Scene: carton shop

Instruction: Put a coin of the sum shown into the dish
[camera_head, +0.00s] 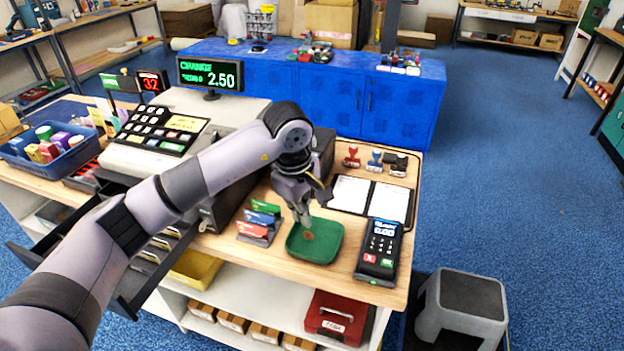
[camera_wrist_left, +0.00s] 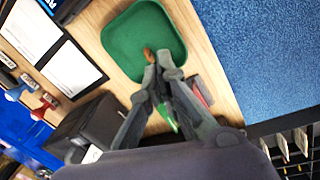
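The green dish (camera_head: 325,248) lies on the counter's front part and also shows in the left wrist view (camera_wrist_left: 125,35). My left gripper (camera_head: 304,222) reaches down over the dish, its fingers closed together. A small copper-brown coin (camera_head: 308,236) is at the fingertips, pinched between them, above the dish's left part; it also shows in the left wrist view (camera_wrist_left: 149,54). Whether the coin touches the dish floor I cannot tell. The green-lit display (camera_head: 211,75) reads change 2.50. My right gripper is out of view.
A card reader (camera_head: 379,250) stands right of the dish, a card holder (camera_head: 260,222) left of it. Behind are a clipboard-like folder (camera_head: 370,197) and stamps (camera_head: 374,162). The cash register (camera_head: 160,130) has its drawer (camera_head: 150,285) open. A grey stool (camera_head: 466,302) stands at right.

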